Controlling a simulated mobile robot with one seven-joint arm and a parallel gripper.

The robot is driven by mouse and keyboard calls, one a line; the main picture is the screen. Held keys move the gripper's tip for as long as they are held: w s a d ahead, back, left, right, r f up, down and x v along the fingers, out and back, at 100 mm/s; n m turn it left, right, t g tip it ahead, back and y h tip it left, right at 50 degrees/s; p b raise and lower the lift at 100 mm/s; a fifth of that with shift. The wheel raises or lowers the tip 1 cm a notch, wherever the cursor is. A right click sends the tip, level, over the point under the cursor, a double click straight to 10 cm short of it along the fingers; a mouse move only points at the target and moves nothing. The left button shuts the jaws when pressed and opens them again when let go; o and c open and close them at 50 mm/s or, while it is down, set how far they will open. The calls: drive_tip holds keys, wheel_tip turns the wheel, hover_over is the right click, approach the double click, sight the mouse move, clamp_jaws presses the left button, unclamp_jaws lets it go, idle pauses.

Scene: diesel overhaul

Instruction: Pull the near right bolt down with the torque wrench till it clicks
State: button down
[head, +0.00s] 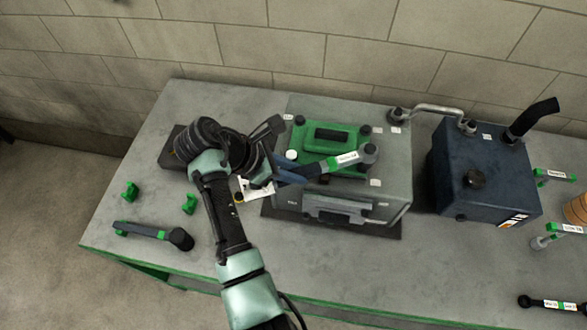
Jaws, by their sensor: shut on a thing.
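The torque wrench (345,159) lies across the near side of the green cover (345,132) on the grey engine block. Dark bolts show at the far left (300,120) and far right (365,129) corners.
The block (398,165) stands on a grey bench. A dark blue tank (480,170) with a black pipe stands to the right. A hammer-like tool (155,233) and small green holders (130,191) lie at left. The bench front right of centre is clear.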

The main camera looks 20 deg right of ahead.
drive_tip(key=shift+s+r, duration=0.1)
drive_tip(key=shift+r, duration=0.05)
drive_tip(key=shift+w+a+f, duration=0.2)
drive_tip(key=shift+w+f, duration=0.2)
drive_tip(key=shift+s+d+f+b, duration=0.15)
drive_tip(key=shift+s+f+b, duration=0.1)
drive_tip(key=shift+f+b, duration=0.25)
drive_tip(key=shift+f, duration=0.45)
drive_tip(key=shift+w, duration=0.15)
drive_tip(key=shift+w+r, duration=0.1)
drive_tip(key=shift+w, duration=0.3)
drive_tip(key=shift+w, duration=0.15)
